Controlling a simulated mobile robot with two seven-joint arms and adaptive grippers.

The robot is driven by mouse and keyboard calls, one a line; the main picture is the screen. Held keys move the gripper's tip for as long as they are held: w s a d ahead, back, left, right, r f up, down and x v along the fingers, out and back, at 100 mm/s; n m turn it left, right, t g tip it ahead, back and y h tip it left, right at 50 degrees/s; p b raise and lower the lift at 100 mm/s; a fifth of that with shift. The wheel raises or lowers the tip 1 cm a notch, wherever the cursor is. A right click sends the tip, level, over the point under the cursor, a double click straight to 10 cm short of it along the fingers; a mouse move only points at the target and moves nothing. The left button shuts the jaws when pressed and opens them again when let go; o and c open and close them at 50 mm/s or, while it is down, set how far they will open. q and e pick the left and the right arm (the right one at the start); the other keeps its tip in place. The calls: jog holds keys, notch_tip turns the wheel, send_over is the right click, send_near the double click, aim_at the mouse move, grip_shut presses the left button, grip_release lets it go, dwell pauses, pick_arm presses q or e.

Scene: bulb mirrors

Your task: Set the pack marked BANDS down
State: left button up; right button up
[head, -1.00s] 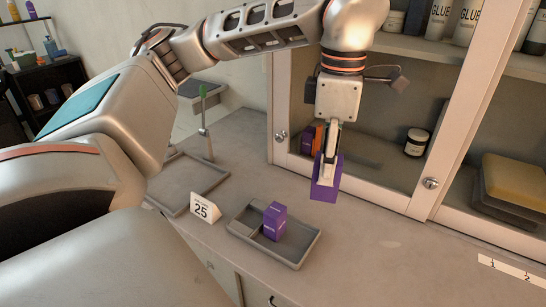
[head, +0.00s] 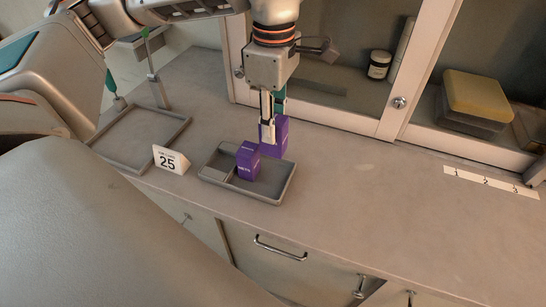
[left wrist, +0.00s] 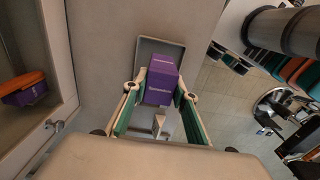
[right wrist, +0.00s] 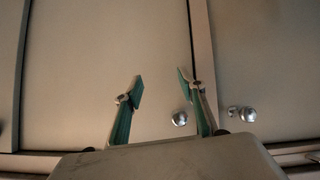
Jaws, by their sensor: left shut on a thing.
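My left gripper (head: 270,108) is shut on a purple pack (head: 281,136) and holds it upright over the back right part of the grey tray (head: 275,196). The held pack also shows between the fingers in the left wrist view (left wrist: 160,88); its lettering is too small to read. A second purple pack (head: 247,161) stands in the tray, just left of and in front of the held one. Whether the held pack touches the tray cannot be told. My right gripper (right wrist: 160,84) is open and empty, facing cupboard doors.
A card marked 25 (head: 170,160) stands left of the tray. A flat empty tray (head: 131,151) lies farther left. The glass-fronted cabinet (head: 330,116) rises behind. The counter right of the tray is clear up to a 1-2-3 strip (head: 490,183).

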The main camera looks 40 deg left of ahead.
pick_arm(q)
notch_tip(320, 180, down, 11)
jog(key=shift+r+b, duration=0.2)
jog(key=shift+b, duration=0.35)
jog(key=shift+f, duration=0.15)
jog(key=o, duration=1.1)
notch_tip(320, 180, up, 12)
jog(key=shift+r+p, duration=0.15)
jog(key=shift+p, duration=0.65)
